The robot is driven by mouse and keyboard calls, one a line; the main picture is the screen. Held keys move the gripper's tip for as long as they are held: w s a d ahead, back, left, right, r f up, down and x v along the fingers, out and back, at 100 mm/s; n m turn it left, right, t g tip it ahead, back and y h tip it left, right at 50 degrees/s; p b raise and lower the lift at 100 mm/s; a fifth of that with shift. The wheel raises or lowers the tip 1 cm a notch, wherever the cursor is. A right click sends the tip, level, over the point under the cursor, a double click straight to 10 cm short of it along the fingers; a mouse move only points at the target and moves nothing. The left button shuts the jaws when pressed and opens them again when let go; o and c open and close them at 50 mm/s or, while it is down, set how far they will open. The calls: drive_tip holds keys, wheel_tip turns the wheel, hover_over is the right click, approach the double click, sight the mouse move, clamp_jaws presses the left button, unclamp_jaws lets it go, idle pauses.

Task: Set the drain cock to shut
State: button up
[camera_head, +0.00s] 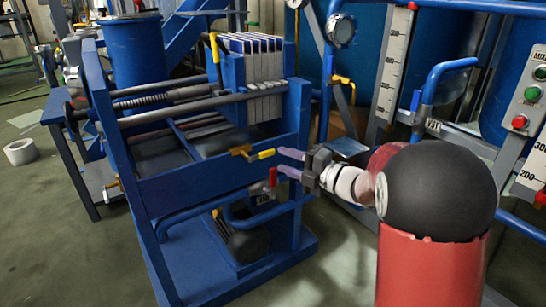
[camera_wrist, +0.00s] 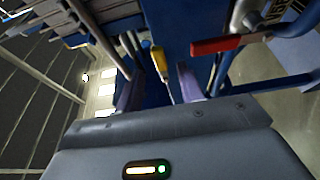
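A small valve with a yellow lever (camera_head: 262,154) sits on the front beam of the blue filter press. A red lever (camera_head: 271,178) stands just below it on blue pipework. I cannot tell from any readable label which is the drain cock. My gripper (camera_head: 280,160), with purple fingers, is open just right of the yellow lever's end. In the wrist view, the yellow lever (camera_wrist: 160,62) shows between the two spread fingers of my gripper (camera_wrist: 156,88); contact cannot be made out. The red lever (camera_wrist: 215,45) lies outside the fingers, to the right.
The press frame (camera_head: 210,180) and its blue pipes surround the levers closely. Another yellow lever (camera_head: 216,47) stands higher up by the plates. A panel with push buttons (camera_head: 528,95) and blue pipework stand at right. A white roll (camera_head: 20,152) lies on the open floor at left.

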sight(269, 154)
drive_tip(key=x, duration=0.6)
drive_tip(key=shift+w+a, duration=0.15)
drive_tip(key=shift+a, duration=0.1)
clamp_jaws()
